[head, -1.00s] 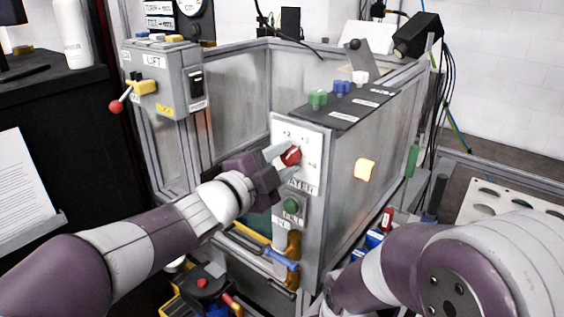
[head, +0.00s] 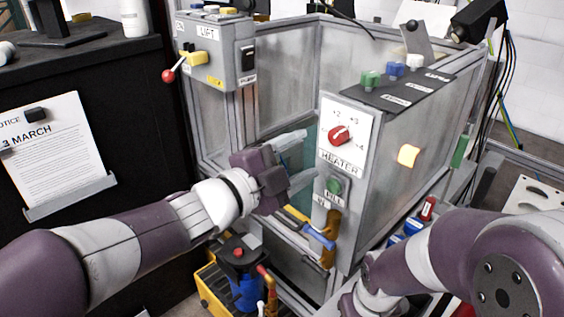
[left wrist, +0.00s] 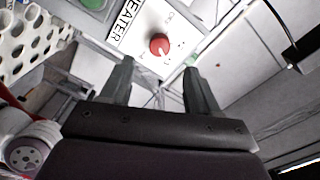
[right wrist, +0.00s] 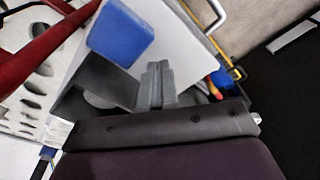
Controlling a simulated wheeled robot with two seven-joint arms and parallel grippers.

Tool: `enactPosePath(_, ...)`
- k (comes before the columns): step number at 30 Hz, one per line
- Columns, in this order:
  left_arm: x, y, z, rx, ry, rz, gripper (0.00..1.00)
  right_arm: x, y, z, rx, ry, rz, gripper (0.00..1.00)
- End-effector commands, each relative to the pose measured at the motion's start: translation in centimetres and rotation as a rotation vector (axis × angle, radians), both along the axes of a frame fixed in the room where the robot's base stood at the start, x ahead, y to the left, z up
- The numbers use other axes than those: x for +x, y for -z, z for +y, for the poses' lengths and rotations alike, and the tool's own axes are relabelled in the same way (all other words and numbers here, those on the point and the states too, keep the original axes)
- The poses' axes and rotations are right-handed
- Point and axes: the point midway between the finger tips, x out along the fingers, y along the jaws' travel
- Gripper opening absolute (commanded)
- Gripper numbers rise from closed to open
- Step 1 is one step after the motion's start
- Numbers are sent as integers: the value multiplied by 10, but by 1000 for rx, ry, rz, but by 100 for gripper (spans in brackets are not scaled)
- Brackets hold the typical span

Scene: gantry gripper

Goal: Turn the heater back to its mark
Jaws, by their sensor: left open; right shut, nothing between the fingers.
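The heater knob (head: 339,135) is a red dial on a white panel (head: 345,115) lettered HEATER with marks around it. A pale pointer line shows on the knob, but I cannot tell exactly which mark it meets. The knob also shows in the left wrist view (left wrist: 160,44), beyond the fingertips. My left gripper (head: 302,158) is open and empty, to the left of the panel and apart from the knob. My right gripper (right wrist: 160,70) is shut and empty in the right wrist view, near a blue block (right wrist: 120,32). Its fingers are hidden in the head view.
A green button (head: 334,186) sits below the heater panel. A lift box (head: 215,50) with a red-tipped lever stands at the left. Green, blue and white knobs line the sloped black top (head: 405,88). A yellow crate (head: 212,290) stands low in front.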

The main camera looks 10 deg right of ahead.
Motion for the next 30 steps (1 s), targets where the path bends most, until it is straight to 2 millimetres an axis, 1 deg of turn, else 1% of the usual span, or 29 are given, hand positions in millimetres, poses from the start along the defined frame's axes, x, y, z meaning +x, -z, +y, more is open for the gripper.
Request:
enactPosePath(1, -5, -1, 8, 1, -4, 2, 61, 0, -3, 0, 0, 0, 0, 0)
enactPosePath(3, -13, -1, 18, 0, -3, 2, 61, 0, -4, 0, 0, 0, 0, 0)
enactPosePath(7, -23, -1, 31, 0, -2, 0, 61, 0, -7, 0, 0, 0, 0, 0)
enactPosePath(12, -28, 0, 35, 0, 0, 0, 61, 0, -7, 0, 0, 0, 0, 0)
enactPosePath(18, -28, 0, 35, -2, 0, 2, 61, 0, -7, 0, 0, 0, 0, 0)
enactPosePath(20, -24, 5, 38, 0, -24, 39, 61, 0, -7, 0, 0, 0, 0, 0)
enactPosePath(22, -10, 24, 54, -2, -132, 156, 61, 0, -7, 0, 0, 0, 0, 0)
enactPosePath(23, -4, 38, 65, -8, -207, 238, 61, 0, -7, 0, 0, 0, 0, 0)
enactPosePath(24, 3, 61, 84, -21, -323, 368, 61, 0, -7, 0, 0, 0, 0, 0)
enactPosePath(26, 6, 102, 118, -45, -510, 578, 61, 0, -7, 0, 0, 0, 0, 0)
enactPosePath(27, 1, 128, 140, -63, -627, 710, 61, 0, -7, 0, 0, 0, 0, 0)
enactPosePath(29, -12, 163, 168, -86, -786, 891, 61, 0, -7, 0, 0, 0, 0, 0)
enactPosePath(30, -24, 183, 183, -102, -879, 1000, 61, 0, -7, 0, 0, 0, 0, 0)
